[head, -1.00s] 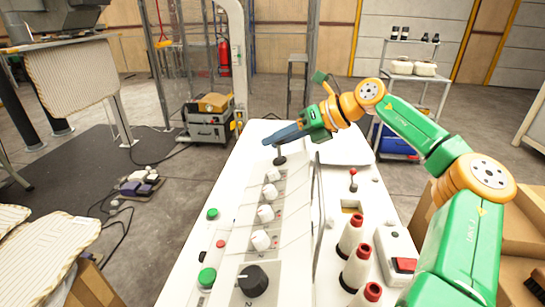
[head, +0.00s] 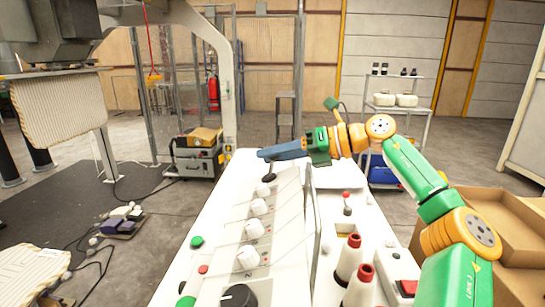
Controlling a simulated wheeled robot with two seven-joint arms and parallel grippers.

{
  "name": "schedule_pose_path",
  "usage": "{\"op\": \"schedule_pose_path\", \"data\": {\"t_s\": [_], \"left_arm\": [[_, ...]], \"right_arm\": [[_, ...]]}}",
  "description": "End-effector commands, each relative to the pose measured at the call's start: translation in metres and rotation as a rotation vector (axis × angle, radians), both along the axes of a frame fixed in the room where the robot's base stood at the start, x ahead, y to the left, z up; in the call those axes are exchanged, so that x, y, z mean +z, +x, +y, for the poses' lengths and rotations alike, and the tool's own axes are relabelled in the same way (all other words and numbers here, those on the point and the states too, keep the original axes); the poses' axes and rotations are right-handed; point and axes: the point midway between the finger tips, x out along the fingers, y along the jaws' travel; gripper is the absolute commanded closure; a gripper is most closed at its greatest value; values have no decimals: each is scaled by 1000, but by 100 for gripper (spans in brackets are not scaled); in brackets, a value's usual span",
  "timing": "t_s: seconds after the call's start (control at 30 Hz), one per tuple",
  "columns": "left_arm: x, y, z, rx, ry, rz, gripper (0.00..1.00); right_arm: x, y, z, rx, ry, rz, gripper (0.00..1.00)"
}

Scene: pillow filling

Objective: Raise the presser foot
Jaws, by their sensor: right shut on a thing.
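A white machine (head: 205,258) runs away from me in the head view, with a row of white dials on its top. A dark lever (head: 268,178) stands at the row's far end. My right gripper (head: 270,153) reaches in from the right, with its long blue fingers closed and pointing left over this lever. The fingers are shut on the lever's upper end, which they hide. I cannot make out the presser foot itself. My left gripper is out of view.
White cones with red tops (head: 348,257) and a red-knobbed stick (head: 346,199) stand on the machine's right side. An open cardboard box (head: 510,222) is at the right. A shelf cart (head: 418,113) stands behind. A grey unit (head: 198,157) stands on the floor behind left.

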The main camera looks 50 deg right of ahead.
Motion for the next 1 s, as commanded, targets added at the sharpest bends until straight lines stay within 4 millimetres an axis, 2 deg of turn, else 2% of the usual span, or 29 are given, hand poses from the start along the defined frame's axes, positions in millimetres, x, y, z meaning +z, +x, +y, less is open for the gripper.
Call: {"op": "schedule_pose_path", "data": {"t_s": [0.07,0.1,0.2,0.53,0.63,0.8,1.0], "left_arm": [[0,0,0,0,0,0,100],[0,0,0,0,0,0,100],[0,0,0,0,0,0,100],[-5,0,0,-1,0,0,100],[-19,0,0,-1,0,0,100],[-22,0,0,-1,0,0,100],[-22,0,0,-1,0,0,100]], "right_arm": [[-3,0,0,2,0,7,100],[-3,0,1,2,0,7,67],[-2,0,1,3,-1,7,40],[-1,-3,-2,0,-2,1,40],[1,-19,-11,-4,-1,-3,40],[16,-49,-26,-4,-1,2,40],[21,-62,-31,1,0,3,40]]}}
